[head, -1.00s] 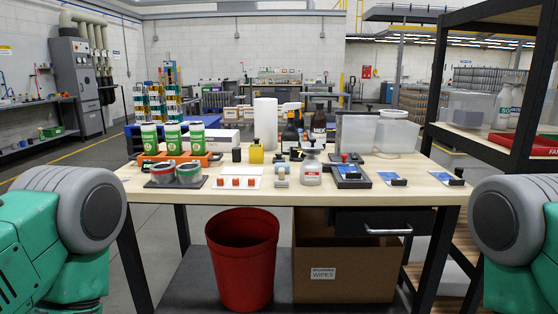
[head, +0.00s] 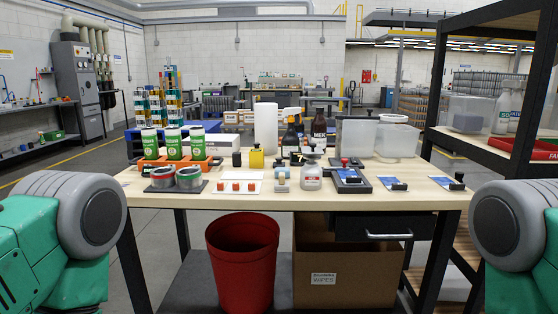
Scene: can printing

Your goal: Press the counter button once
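On the wooden workbench (head: 230,203) a dark flat device (head: 351,183) with a small red knob (head: 345,162) at its back stands right of centre. I cannot tell whether that knob is the counter button. A small pale upright item (head: 281,182) with a dark base or top stands near the bench's front middle, too small to identify. No part is clearly readable as a counter. Only my green and grey arm links show at the left and right edges. Neither gripper is in view, and nothing of mine touches the bench objects.
A white card with red squares (head: 237,186), a white bottle (head: 311,178) and blue cards (head: 392,183) line the front. A red bin (head: 243,262) and cardboard box (head: 345,272) sit below.

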